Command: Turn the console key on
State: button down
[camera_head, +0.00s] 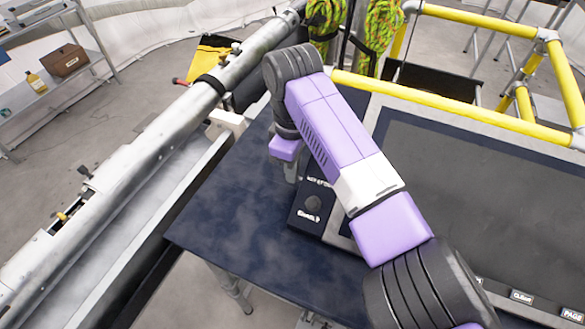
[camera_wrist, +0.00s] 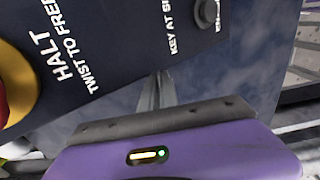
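The dark console box (camera_head: 322,195) with white lettering stands on the dark blue table beside a large framed screen. A round dark knob (camera_head: 313,203) shows on it. In the wrist view the box's panel (camera_wrist: 120,45) reads "HALT", "TWIST TO FREE" and a cut-off "KEY AT S". A dark round part (camera_wrist: 207,12) sits near the top edge; I cannot tell whether it is the key. My gripper (camera_head: 291,174) points down at the box's far left end. In the wrist view its thin grey fingers (camera_wrist: 158,85) are together, with tips at the panel's edge. No key shows between them.
A yellow and red halt button (camera_wrist: 12,85) is at the wrist view's left. A yellow rail (camera_head: 440,102) runs behind the screen (camera_head: 460,190). A thick metal tube (camera_head: 165,130) lies left of the table (camera_head: 225,215). The table's left part is clear.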

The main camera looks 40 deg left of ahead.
jog(key=shift+s+r+p, duration=0.1)
jog(key=shift+r+p, duration=0.05)
jog(key=shift+p, duration=0.15)
jog(key=shift+s+t+y+p, duration=0.25)
jog(key=shift+t+p, duration=0.4)
jog(key=shift+t, duration=0.35)
jog(key=shift+s+t+p, duration=0.1)
jog(key=shift+t+p, duration=0.25)
jog(key=shift+t, duration=0.35)
jog(key=t, duration=0.1)
jog(key=t+y, duration=0.1)
jog(key=f+t+b, duration=0.1)
jog(key=shift+s+d+t, duration=0.1)
jog(key=shift+s+t, duration=0.2)
jog(key=t+b, duration=0.1)
jog(key=t+y+b, duration=0.1)
jog(key=b, duration=0.1)
jog(key=f+t+b, duration=0.1)
jog(key=t, duration=0.1)
jog(key=shift+s, duration=0.3)
jog(key=t+b, duration=0.2)
jog(key=b, duration=0.1)
jog(key=shift+d+f+y, duration=0.1)
jog(key=shift+f+y, duration=0.05)
jog(key=shift+y, duration=0.2)
jog(key=shift+s+t+b, duration=0.1)
jog(key=shift+t+b, duration=0.6)
jog(key=shift+b, duration=0.25)
jog(key=shift+r, duration=0.2)
